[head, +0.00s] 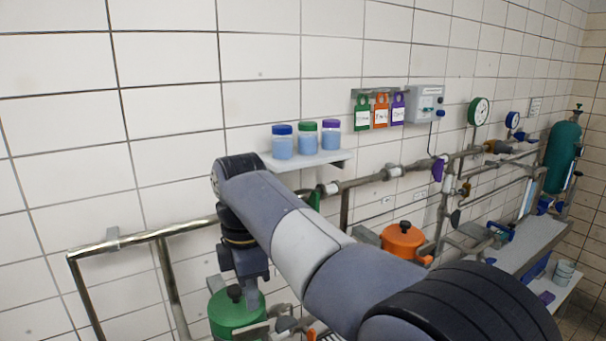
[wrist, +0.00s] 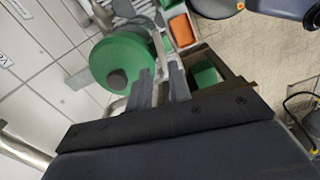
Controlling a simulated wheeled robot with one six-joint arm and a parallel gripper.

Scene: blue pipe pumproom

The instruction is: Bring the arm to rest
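My arm reaches across the head view from the lower right, bends at the upper left and hangs down to my gripper (head: 250,292). The gripper points down in front of the tiled wall, just above or beside a green round-lidded vessel (head: 228,316). In the wrist view, the two dark fingers of my gripper (wrist: 161,78) stand apart, and I see nothing held between them. The green lid (wrist: 118,62) with its dark knob lies beside the fingers there. I cannot tell whether the gripper touches it.
A wall shelf (head: 310,160) holds three lidded jars. Green, orange and purple tags (head: 381,110) hang right of it. An orange lidded vessel (head: 402,241) stands behind my arm. A metal rail (head: 135,238) runs at left. Pipes, gauges and a teal cylinder (head: 560,158) are at right.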

